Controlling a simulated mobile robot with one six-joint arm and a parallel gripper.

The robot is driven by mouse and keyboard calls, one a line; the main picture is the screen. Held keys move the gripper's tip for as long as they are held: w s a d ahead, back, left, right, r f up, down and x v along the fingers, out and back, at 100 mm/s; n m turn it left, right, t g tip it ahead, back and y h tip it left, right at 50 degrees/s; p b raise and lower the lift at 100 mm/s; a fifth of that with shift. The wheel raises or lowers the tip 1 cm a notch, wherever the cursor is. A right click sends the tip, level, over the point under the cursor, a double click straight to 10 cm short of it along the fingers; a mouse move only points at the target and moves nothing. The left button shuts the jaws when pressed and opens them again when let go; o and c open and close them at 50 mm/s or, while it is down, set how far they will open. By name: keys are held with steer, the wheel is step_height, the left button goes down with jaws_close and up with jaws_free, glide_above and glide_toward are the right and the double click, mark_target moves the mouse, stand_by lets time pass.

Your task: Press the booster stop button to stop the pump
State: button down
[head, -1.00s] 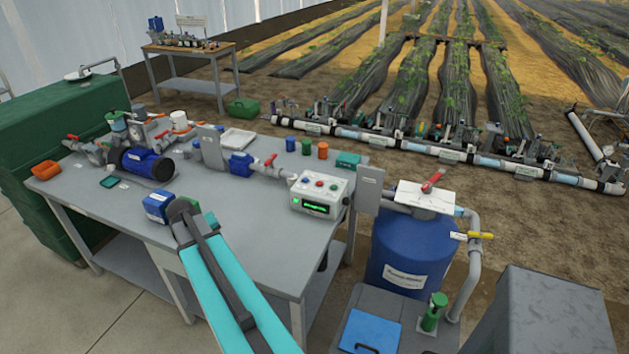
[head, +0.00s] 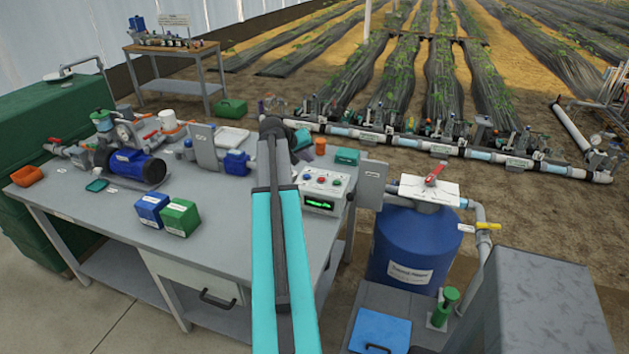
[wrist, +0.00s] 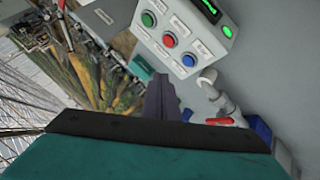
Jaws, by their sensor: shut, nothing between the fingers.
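A pale control box (head: 322,206) stands at the right end of the grey bench, with a lit green display (head: 319,203). Its top row holds a blue button (head: 308,176), a red button (head: 322,180) and a green button (head: 337,183). The wrist view shows the same red button (wrist: 169,40) between the green button (wrist: 149,19) and the blue button (wrist: 188,60); their labels are too small to read. My gripper (wrist: 162,84) is shut and empty, its tips below the buttons in that picture and apart from them. My arm hides it in the head view.
A blue pump motor (head: 137,168) and pipework run along the bench's back. A blue box (head: 151,210) and a green box (head: 179,218) stand near its front. A grey plate (head: 371,184) stands right of the control box, near a blue tank (head: 412,245).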

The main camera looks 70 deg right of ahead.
mark_target(320, 180)
steer(key=shift+m+g, duration=0.4)
steer(key=s+d+r, duration=0.1)
steer(key=s, duration=0.1)
steer(key=s+d+r, duration=0.1)
steer(key=s+d, duration=0.1)
steer(key=shift+r, duration=0.15)
steer(key=shift+w, duration=0.2)
steer(key=shift+f, duration=0.2)
steer(key=shift+f+b, duration=2.35)
steer(key=shift+f, duration=1.9)
steer(key=shift+f+b, duration=0.55)
steer(key=shift+f, duration=0.25)
steer(key=shift+r, duration=0.1)
steer(key=shift+r+p, duration=0.4)
steer(key=shift+r, duration=0.3)
